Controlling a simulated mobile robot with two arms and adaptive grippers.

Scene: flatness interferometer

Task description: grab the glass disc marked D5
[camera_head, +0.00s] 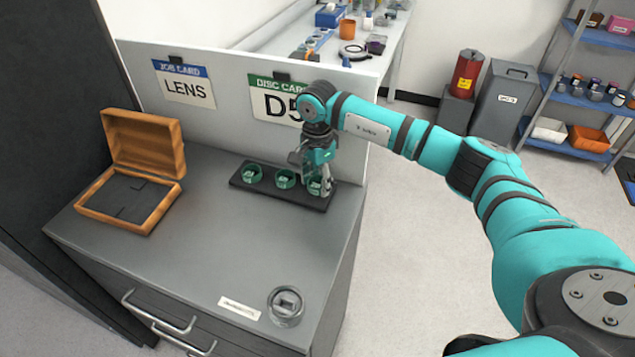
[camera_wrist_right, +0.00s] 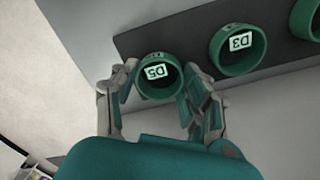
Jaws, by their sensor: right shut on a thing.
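The glass disc marked D5 (camera_wrist_right: 158,82) has a green rim and a pale label. It sits at the right end of the dark rack (camera_head: 262,189) in the head view, where the gripper partly covers it. My right gripper (camera_head: 317,188) reaches down over that end, and in the right wrist view its two fingers (camera_wrist_right: 158,92) are shut on the rim of D5 from both sides. A disc marked D3 (camera_wrist_right: 238,48) stands beside it, the middle one (camera_head: 285,179) in the head view. A third green disc (camera_head: 252,173) is at the rack's left end. My left gripper is not in view.
An open wooden box (camera_head: 130,185) stands on the left of the grey cabinet top. A panel with a LENS card (camera_head: 188,88) and a D5 card (camera_head: 275,103) rises behind the rack.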

